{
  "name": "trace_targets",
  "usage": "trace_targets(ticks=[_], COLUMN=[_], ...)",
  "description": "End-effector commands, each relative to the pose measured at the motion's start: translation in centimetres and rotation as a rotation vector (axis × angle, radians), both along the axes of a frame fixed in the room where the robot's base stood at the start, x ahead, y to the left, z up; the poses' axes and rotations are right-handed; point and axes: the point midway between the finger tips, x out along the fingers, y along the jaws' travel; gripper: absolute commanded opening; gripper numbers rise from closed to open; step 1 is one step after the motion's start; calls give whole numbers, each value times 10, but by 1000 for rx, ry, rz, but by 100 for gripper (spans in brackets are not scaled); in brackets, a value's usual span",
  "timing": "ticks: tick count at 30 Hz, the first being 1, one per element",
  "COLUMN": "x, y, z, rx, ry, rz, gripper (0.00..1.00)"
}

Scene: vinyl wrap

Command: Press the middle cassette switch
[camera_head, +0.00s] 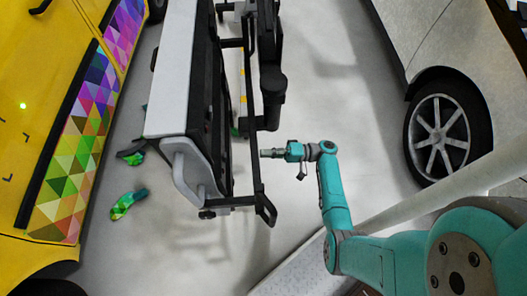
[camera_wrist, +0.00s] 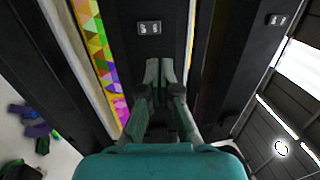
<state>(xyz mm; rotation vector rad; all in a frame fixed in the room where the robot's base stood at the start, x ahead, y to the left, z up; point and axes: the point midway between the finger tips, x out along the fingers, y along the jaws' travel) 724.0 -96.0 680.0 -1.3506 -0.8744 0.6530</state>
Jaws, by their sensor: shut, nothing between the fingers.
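My gripper (camera_head: 264,153) is shut and empty, close to the right side of a grey and black machine (camera_head: 176,60) in the head view. In the wrist view its two fingertips (camera_wrist: 159,64) are together and point at a dark panel (camera_wrist: 150,48). A small switch plate with two light rockers (camera_wrist: 149,28) sits on that panel, just above the fingertips in the picture; I see no contact. A second similar switch plate (camera_wrist: 277,19) is on another dark panel at the upper right. I cannot tell which of the two is the middle one. The switches are too small to see in the head view.
A black bar frame (camera_head: 252,100) runs along the machine beside my gripper. A yellow vehicle with coloured triangles (camera_head: 80,130) stands at the left, a silver car (camera_head: 440,50) at the right. Colourful scraps (camera_head: 128,203) lie on the floor. Floor between machine and car is clear.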

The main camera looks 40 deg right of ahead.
Motion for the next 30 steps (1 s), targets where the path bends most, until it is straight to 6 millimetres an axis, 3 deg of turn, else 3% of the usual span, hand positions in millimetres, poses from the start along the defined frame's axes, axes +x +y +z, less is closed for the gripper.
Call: trace_targets(ticks=[16, 22, 30], x=[49, 59, 61], y=[78, 91, 94], z=[15, 17, 18], rx=[0, 1, 0], ry=[-1, -1, 0], rz=[4, 1, 0], gripper=[0, 0, 0])
